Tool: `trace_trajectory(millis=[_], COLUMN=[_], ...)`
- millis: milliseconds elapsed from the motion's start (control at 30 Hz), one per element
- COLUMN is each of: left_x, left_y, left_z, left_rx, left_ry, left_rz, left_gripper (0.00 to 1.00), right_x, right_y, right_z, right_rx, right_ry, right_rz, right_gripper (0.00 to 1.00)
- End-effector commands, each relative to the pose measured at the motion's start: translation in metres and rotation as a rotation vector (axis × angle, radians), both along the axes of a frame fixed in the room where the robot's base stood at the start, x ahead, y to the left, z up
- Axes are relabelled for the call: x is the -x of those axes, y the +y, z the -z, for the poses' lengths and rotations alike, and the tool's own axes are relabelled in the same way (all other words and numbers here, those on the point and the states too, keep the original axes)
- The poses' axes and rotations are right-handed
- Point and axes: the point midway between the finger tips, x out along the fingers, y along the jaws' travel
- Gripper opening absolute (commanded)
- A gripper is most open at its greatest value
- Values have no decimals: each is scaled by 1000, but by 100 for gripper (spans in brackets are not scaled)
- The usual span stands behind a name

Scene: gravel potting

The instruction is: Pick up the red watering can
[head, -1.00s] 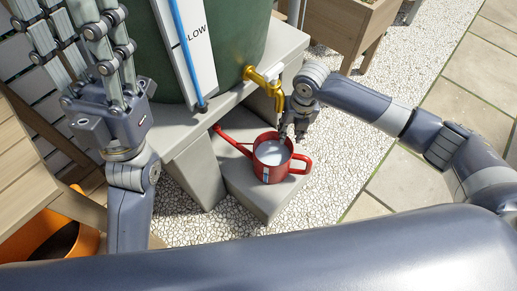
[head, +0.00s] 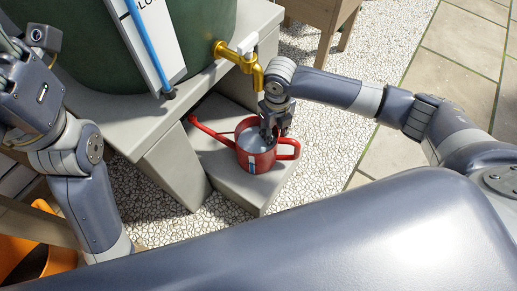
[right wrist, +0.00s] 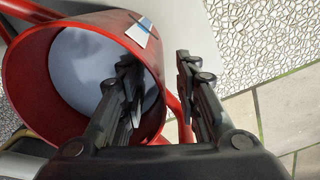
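The red watering can (head: 256,162) stands upright on a low grey slab below the tap, its spout to the upper left and its handle to the right. Light grey-blue water shows inside it. My right gripper (head: 270,133) points down at the can's rim on the handle side. In the right wrist view the can (right wrist: 28,85) fills the left, and my right gripper (right wrist: 158,95) is open, one finger over the can's mouth and the other outside its wall. Whether they touch the can is unclear. My left gripper is cut off at the left edge; its fingers do not show clearly.
A brass tap (head: 238,54) juts out above the can, close to my right wrist. The green barrel (head: 95,62) stands on a grey stone bench (head: 150,125). An orange pot (head: 62,258) is at lower left. White gravel (head: 325,110) lies open to the right.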

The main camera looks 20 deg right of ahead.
Motion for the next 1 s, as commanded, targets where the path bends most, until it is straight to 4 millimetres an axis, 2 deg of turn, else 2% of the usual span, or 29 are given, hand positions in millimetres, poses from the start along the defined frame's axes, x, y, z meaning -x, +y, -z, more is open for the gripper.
trace_trajectory(millis=[33, 100, 367, 400, 533, 1000], left_x=[2, 4, 4, 4, 4, 4], left_y=[0, -1, -1, -1, -1, -1], left_z=[1, -1, -4, -4, -4, -4], left_rx=[0, -1, -2, -2, -2, -3], left_ry=[-13, -20, -24, -24, -23, -22], left_rz=[0, -1, -1, -1, -1, -1], left_gripper=[40, 40, 40, 40, 40, 40], right_x=[0, 0, 0, 0, 0, -3], right_y=[0, 0, 0, 0, 0, 2], right_z=[8, 10, 10, 10, 10, 6], right_rx=[-1, -1, 0, 0, 0, -5], right_ry=[0, -1, -1, -1, -1, -8], right_rz=[-1, -1, -1, -1, -1, 0], right_gripper=[30, 30, 30, 28, 0, 0])
